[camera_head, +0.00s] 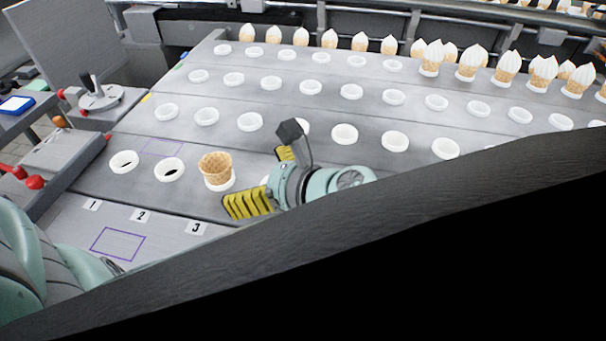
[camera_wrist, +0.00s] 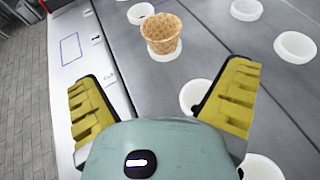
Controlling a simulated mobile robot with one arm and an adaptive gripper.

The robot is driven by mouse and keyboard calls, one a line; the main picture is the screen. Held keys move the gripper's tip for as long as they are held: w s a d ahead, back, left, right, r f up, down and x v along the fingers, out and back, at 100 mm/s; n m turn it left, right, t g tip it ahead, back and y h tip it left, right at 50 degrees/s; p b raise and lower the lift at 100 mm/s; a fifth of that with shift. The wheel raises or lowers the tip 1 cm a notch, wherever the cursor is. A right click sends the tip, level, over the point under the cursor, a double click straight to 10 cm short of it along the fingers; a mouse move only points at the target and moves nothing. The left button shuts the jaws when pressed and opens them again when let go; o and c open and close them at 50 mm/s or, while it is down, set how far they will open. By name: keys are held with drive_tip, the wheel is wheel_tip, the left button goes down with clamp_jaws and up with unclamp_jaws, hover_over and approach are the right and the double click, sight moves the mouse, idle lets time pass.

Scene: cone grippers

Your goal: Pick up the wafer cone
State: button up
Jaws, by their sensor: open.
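The wafer cone (camera_head: 216,166) is empty and golden brown. It stands upright in a white ring holder above the number 3 label. In the wrist view the wafer cone (camera_wrist: 161,34) is ahead of the fingers, near the top centre. My gripper (camera_head: 262,180) has yellow ridged fingers spread apart, just right of the cone and not around it. In the wrist view my gripper (camera_wrist: 165,95) shows a wide, empty gap between its fingers, with an empty ring holder beside the right finger.
Empty white ring holders fill rows on the grey surface, including holders 1 (camera_head: 124,161) and 2 (camera_head: 169,169) left of the cone. Filled cones (camera_head: 506,68) stand along the back. A control panel with a joystick (camera_head: 98,95) is at left.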

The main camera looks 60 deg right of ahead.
sight(220, 165)
drive_tip(key=x, duration=0.6)
drive_tip(key=shift+p, duration=0.4)
drive_tip(key=shift+w+p, duration=0.35)
drive_tip(key=shift+w, duration=0.25)
drive_tip(key=x, duration=0.2)
drive_tip(key=p+x, duration=0.1)
drive_tip(key=shift+w+d+r, duration=0.1)
drive_tip(key=shift+d+r, duration=0.05)
drive_tip(key=shift+r, duration=0.1)
drive_tip(key=shift+w+f, duration=0.35)
drive_tip(key=shift+w, duration=0.15)
drive_tip(key=c, duration=0.8)
